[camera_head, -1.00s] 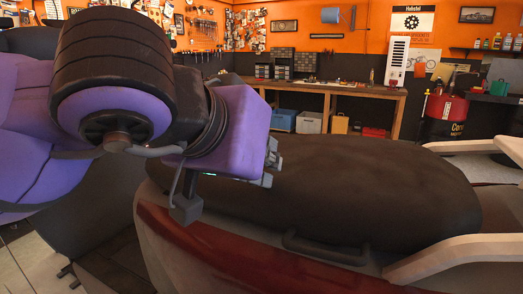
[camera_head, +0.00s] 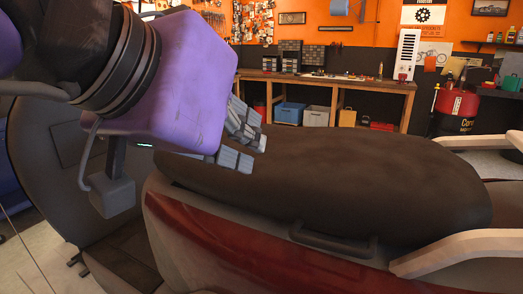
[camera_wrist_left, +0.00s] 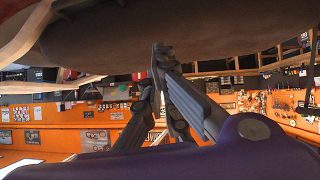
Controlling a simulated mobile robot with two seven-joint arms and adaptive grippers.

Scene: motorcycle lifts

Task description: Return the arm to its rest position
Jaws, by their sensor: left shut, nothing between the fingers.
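My left arm comes in from the upper left of the head view, with its purple wrist housing large and close. My left gripper (camera_head: 252,153) points right, in front of the near-left end of a dark motorcycle seat (camera_head: 360,185). Its grey fingers are shut and hold nothing. In the left wrist view the gripper (camera_wrist_left: 156,75) shows its dark fingers below the underside of the seat (camera_wrist_left: 190,28), as that picture is turned over. Whether the fingers touch the seat is hard to tell. My right gripper is out of view.
The motorcycle's dark red side panel (camera_head: 240,240) and a grab handle (camera_head: 330,244) lie below the seat. Pale bars (camera_head: 455,252) reach in at the right. A wooden workbench (camera_head: 330,82) and a red drum (camera_head: 454,108) stand farther back.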

